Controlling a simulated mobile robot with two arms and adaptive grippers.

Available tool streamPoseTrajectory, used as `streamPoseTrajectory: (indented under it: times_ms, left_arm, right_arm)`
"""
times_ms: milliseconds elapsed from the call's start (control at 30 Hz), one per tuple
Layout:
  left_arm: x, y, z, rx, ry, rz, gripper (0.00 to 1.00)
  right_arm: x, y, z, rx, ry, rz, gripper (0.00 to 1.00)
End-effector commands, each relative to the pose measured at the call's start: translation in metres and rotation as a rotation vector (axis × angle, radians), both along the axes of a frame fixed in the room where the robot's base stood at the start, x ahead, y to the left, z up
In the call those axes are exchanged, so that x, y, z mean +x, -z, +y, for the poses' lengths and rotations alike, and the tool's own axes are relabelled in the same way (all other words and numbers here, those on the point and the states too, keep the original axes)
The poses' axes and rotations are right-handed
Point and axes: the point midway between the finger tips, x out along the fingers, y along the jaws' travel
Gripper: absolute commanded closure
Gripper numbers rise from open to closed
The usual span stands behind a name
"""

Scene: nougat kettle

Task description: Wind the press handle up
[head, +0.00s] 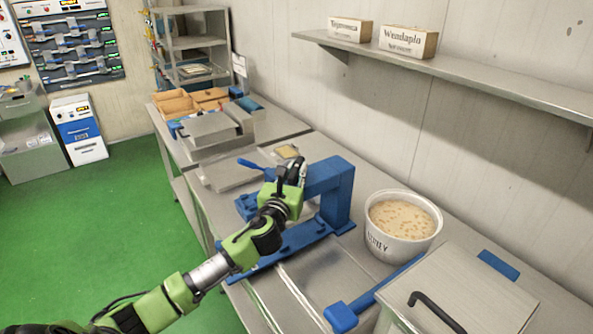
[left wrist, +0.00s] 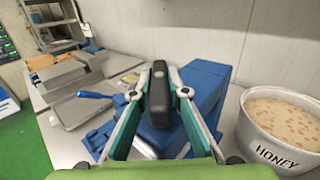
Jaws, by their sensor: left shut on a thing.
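The blue press (head: 338,190) stands on the steel table, its upright and top arm rising above a long blue base. It also shows in the left wrist view (left wrist: 205,88) behind the fingers. My left gripper (head: 293,172) is at the top of the press. In the left wrist view my left gripper (left wrist: 160,98) is shut on a dark upright press handle (left wrist: 159,88), with a finger on each side of it. In the head view the gripper mostly hides the handle. My right gripper is in neither view.
A white pot (head: 385,243) of nutty mix stands right of the press. A steel box with a black handle (head: 437,311) and a blue-headed tool (head: 341,317) are in front. A blue-handled tool (head: 250,164) lies behind. A shelf (head: 450,72) juts from the wall.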

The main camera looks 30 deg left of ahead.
Motion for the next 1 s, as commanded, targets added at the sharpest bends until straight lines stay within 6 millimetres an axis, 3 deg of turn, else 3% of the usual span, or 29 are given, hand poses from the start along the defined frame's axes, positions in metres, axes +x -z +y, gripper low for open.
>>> streamPoseTrajectory:
  times_ms: [267,633,1000]
  left_arm:
    - [0.001,0.0,-0.002,-0.003,-0.094,0.0,1.0]
    - [0.002,0.001,-0.003,-0.005,-0.408,0.001,1.0]
    - [0.002,0.004,-0.003,-0.002,-0.761,0.0,1.0]
  right_arm:
    - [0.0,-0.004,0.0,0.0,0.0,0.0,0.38]
    - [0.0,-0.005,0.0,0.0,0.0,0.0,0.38]
    - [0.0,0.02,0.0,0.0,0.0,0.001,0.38]
